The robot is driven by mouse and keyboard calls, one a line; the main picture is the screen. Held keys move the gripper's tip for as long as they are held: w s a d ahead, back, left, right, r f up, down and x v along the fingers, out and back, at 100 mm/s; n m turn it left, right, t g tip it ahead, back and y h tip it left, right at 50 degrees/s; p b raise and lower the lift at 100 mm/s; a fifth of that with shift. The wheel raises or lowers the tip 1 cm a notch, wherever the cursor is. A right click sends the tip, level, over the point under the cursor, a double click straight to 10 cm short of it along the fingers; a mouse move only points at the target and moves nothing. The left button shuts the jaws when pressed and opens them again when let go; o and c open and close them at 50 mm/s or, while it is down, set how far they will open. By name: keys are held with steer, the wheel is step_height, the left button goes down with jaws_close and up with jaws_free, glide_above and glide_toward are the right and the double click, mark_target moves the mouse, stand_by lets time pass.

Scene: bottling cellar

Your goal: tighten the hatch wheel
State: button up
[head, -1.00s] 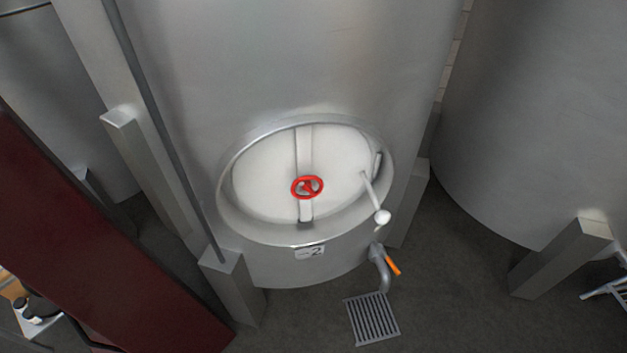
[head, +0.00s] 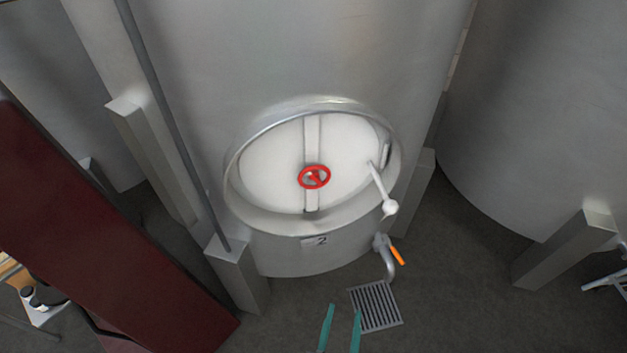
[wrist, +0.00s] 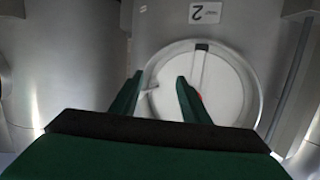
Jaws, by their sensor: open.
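The red hatch wheel (head: 314,176) sits at the middle of the round white hatch door (head: 270,175), on a vertical bar, in the head view. A white-knobbed handle (head: 380,186) sticks out at the door's right side. My gripper (head: 340,312) shows at the bottom of the head view as two teal fingers, apart and empty, lower in the picture than the wheel. In the wrist view my gripper (wrist: 158,82) is open towards the hatch door (wrist: 215,85), seen upside down. There the wheel is mostly hidden behind a finger; only a sliver of red shows.
The steel tank (head: 260,60) fills the middle, with a number 2 label (head: 316,241) below the hatch. An orange-handled tap (head: 397,256) juts out over a floor grate (head: 376,306). A dark red beam (head: 90,230) crosses the left. Another tank (head: 550,110) stands right.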

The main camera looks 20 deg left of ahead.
steer(key=w+a+r+n+y, duration=0.1)
steer(key=w+a+r+y, duration=0.15)
steer(key=w, duration=0.35)
steer(key=w+a+r+n+y, duration=0.1)
steer(key=w+a+r, duration=0.15)
steer(key=w, duration=0.35)
steer(key=n+y, duration=0.4)
steer(key=y, duration=0.1)
glide_toward(315, 178)
steer(key=shift+h, duration=0.25)
steer(key=x, duration=0.9)
steer(key=shift+w+a, duration=0.1)
steer(key=shift+a, duration=0.05)
steer(key=c, duration=1.1)
steer(key=shift+o, duration=0.2)
